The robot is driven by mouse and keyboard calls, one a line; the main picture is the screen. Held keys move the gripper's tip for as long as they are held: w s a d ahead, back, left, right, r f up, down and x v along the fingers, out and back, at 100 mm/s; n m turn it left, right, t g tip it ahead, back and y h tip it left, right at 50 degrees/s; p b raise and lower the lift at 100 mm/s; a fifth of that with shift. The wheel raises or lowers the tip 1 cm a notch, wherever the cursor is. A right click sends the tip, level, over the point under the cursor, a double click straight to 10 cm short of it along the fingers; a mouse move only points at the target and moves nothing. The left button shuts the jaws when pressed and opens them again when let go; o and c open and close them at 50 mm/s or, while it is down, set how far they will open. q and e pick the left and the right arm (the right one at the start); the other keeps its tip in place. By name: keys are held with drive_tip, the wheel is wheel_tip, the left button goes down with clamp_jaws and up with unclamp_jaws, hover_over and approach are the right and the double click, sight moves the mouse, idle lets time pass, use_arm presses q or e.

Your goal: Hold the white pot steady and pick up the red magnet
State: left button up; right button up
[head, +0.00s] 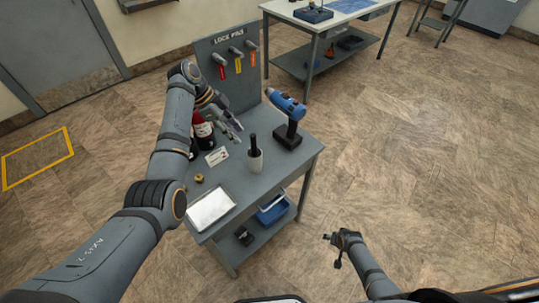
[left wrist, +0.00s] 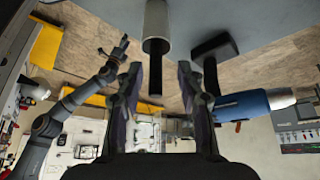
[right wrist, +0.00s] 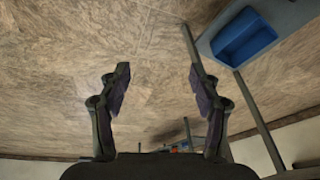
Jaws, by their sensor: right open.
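The white pot (head: 256,162) stands upright on the grey workbench, with a black stick-like handle (head: 253,142) rising from it. In the left wrist view the pot (left wrist: 155,22) and its handle lie ahead of the left fingers. My left gripper (head: 233,132) is open and empty above the bench, to the left of the pot and apart from it in the head view. My right gripper (head: 330,238) is open and empty over the floor, right of the bench; its spread fingers (right wrist: 157,85) show in the right wrist view. I cannot make out a red magnet.
A blue power tool (head: 287,106) stands upright behind the pot. A red bottle (head: 203,132), white card (head: 217,156), small brass piece (head: 199,178) and pale tray (head: 210,208) are on the bench. A blue bin (head: 272,209) sits on its lower shelf. Floor to the right is clear.

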sight(261, 157)
drive_tip(key=w+r+m+t+y, duration=0.1)
drive_tip(key=w+r+m+t, duration=0.3)
drive_tip(key=w+r, duration=2.2)
drive_tip(key=a+r+m+y, duration=0.1)
drive_tip(key=a+m, duration=0.1)
drive_tip(key=a, duration=0.1)
drive_tip(key=a+r+m+y, duration=0.1)
drive_tip(key=a, duration=0.2)
drive_tip(key=a+r+m+y, duration=0.2)
drive_tip(key=a, duration=0.1)
drive_tip(key=shift+w+m, duration=0.1)
drive_tip(key=shift+m, duration=0.2)
drive_tip(key=s+a+r+m+y, duration=0.1)
drive_tip(key=s+a+m+y, duration=0.1)
drive_tip(key=a, duration=0.3)
drive_tip(key=s+a+r+m+g+y, duration=0.1)
drive_tip(key=s+a+r+m+y, duration=0.1)
drive_tip(key=a, duration=0.3)
drive_tip(key=s+a+r+m+y, duration=0.2)
drive_tip(key=a+m+y, duration=0.1)
drive_tip(key=a+m, duration=0.1)
drive_tip(key=shift+a+g, duration=0.3)
drive_tip(key=shift+a, duration=0.5)
drive_tip(key=shift+s+a+m+y, duration=0.3)
drive_tip(key=shift+s+a+y, duration=0.05)
drive_tip(key=shift+y, duration=0.05)
drive_tip(key=x, duration=1)
drive_tip(key=shift+w+a+f, duration=0.1)
drive_tip(key=shift+a+f, duration=0.05)
drive_tip(key=shift+f, duration=0.05)
